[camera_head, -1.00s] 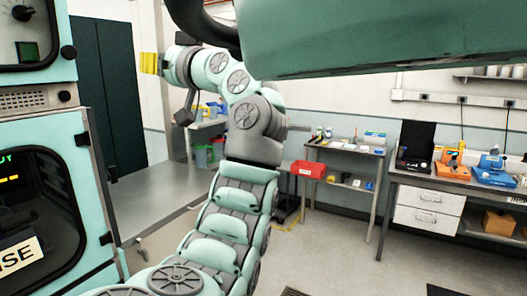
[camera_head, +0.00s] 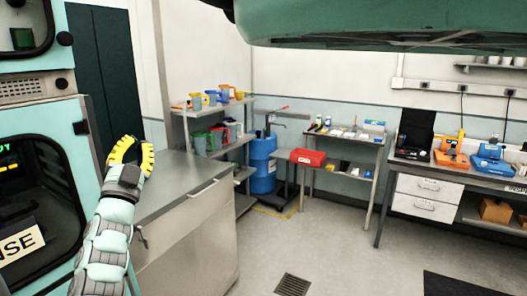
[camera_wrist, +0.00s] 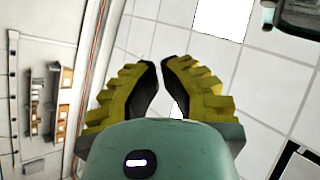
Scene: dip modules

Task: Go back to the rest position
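My gripper (camera_head: 130,146) is at the left of the head view, pointing up beside the teal machine and above the near end of the steel counter. It has yellow ridged fingers on a dark wrist. In the wrist view, my gripper (camera_wrist: 160,64) shows both yellow fingers with dark inner pads. Their tips come close together with a thin gap, and nothing is held between them. White ceiling panels lie behind the fingers.
The teal machine (camera_head: 88,165) stands close to my arm at left. A steel counter (camera_head: 180,178), a shelf with bins (camera_head: 215,106), a blue barrel (camera_head: 262,167), a red bin (camera_head: 308,157) and a workbench (camera_head: 470,179) stand beyond. The middle floor is clear.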

